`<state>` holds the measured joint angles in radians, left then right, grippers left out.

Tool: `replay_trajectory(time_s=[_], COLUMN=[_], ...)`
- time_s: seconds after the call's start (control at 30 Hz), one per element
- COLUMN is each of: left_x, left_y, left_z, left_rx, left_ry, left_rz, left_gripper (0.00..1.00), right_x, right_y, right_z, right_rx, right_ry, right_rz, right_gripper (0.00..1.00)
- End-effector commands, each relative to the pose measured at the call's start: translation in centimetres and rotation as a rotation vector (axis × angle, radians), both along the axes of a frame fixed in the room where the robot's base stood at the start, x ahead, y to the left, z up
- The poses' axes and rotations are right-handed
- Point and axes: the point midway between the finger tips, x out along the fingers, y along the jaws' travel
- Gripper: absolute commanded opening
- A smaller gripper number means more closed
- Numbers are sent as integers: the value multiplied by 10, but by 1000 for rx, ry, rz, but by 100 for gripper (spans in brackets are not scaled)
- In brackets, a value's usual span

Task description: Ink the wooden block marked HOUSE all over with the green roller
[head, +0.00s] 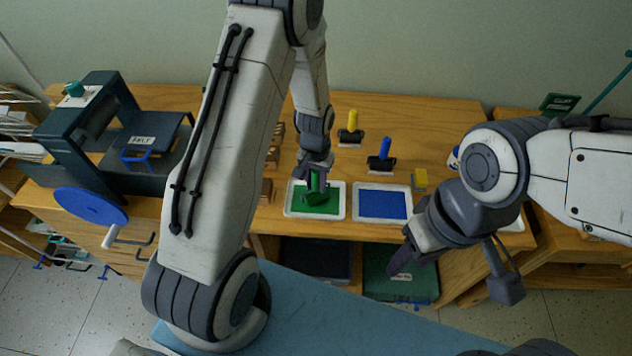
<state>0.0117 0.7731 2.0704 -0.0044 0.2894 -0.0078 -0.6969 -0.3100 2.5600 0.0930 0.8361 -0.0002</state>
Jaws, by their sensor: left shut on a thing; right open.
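The green roller (315,182) stands upright in the green ink tray (336,213), with its head down on or just above the green ink. My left gripper (316,178) is shut on its handle. My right gripper (453,275) is open and empty, in front of the table's front edge at the right. Brown wooden pieces (268,188) stand in a row just left of the green tray, partly hidden behind my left arm. I cannot make out the word HOUSE on any of them.
A blue ink tray (357,216) sits right of the green one. Behind are a yellow-handled roller (351,127) and a blue-handled roller (383,153). A dark press (95,125) with a blue wheel (90,208) occupies the left.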

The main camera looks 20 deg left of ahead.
Motion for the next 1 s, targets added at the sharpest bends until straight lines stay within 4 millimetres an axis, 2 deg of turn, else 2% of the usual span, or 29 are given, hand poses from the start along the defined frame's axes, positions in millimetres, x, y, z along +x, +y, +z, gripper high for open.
replay_trajectory(time_s=[0.8,1.0], left_x=[0,0], left_y=[0,0], left_z=[64,71], left_rx=[0,0], left_ry=[0,1], left_rz=[0,0], left_gripper=[0,0], right_x=[0,0], right_y=[0,0], right_z=[53,58], right_rx=[0,0], right_ry=[0,0], right_rz=[0,0], right_gripper=[50,50])
